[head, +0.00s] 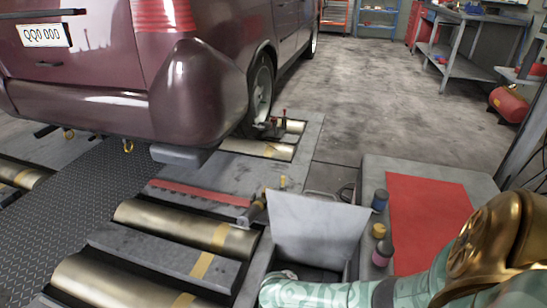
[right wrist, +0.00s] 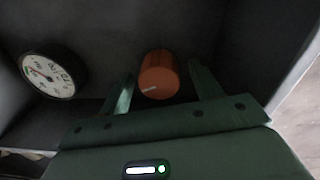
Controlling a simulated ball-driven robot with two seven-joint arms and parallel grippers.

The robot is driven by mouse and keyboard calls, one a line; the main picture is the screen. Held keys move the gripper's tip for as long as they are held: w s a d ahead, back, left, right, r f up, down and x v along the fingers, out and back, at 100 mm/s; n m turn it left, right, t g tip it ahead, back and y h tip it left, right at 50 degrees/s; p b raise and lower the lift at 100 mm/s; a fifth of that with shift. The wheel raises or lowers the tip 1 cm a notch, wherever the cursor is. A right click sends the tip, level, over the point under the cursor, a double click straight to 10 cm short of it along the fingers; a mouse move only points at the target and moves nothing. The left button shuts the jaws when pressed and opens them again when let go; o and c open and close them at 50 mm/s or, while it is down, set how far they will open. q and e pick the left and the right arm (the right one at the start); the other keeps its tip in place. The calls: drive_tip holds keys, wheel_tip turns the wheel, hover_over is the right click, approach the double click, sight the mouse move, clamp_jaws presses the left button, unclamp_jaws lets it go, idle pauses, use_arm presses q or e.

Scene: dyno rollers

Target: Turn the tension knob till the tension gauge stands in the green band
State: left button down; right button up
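The orange-red tension knob (right wrist: 158,75), with a pale mark on its lower side, shows in the right wrist view. My right gripper (right wrist: 161,72) is open, with one finger on each side of the knob. I cannot tell whether either finger touches it. The round white tension gauge (right wrist: 48,74) is on the left and appears tilted. It has a red needle and a small green patch near its left edge, too small to read exactly. My left gripper is not in view.
Metal rollers (head: 185,228) lie in the floor at left, behind a maroon car (head: 200,95).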

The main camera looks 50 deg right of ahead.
drive_tip(key=c, duration=0.9)
drive_tip(key=n+p, duration=0.2)
drive_tip(key=n, duration=0.1)
drive_tip(key=shift+r+n, duration=0.2)
drive_tip(key=shift+n, duration=0.1)
drive_tip(key=shift+a+f+n, duration=0.1)
drive_tip(key=shift+f+n, duration=0.1)
drive_tip(key=shift+n, duration=0.3)
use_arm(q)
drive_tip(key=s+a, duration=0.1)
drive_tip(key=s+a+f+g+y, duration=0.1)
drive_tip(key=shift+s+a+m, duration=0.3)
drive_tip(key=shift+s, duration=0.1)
use_arm(e)
drive_tip(key=o, duration=1)
drive_tip(key=shift+c, duration=0.2)
